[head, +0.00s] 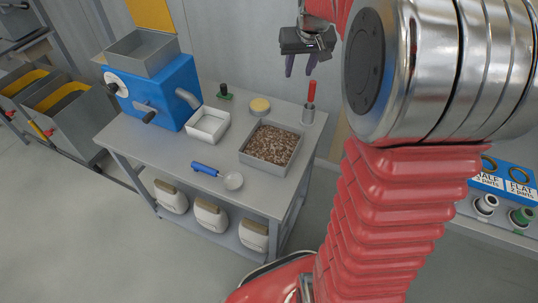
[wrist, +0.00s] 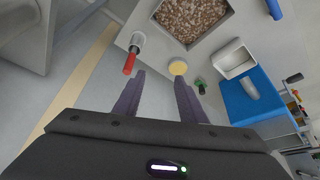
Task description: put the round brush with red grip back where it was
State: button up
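On the grey table (head: 180,165) are a tray of brown pellets (head: 270,146), a white container (head: 208,124), a yellow-topped round item (head: 260,106), a green-based item (head: 224,93), a blue-handled scoop (head: 218,175) and a blue machine (head: 155,92). A wall stands behind.

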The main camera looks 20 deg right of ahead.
jog(key=s+a+n, duration=0.1)
jog(key=s+a, duration=0.9)
jog(key=s, duration=0.3)
jog(key=s+a+n+t+y, duration=0.1)
jog(key=s+a+n, duration=0.1)
jog(key=s+a, duration=0.9)
jog(key=shift+s+a, duration=0.2)
jog(key=shift+s, duration=0.95)
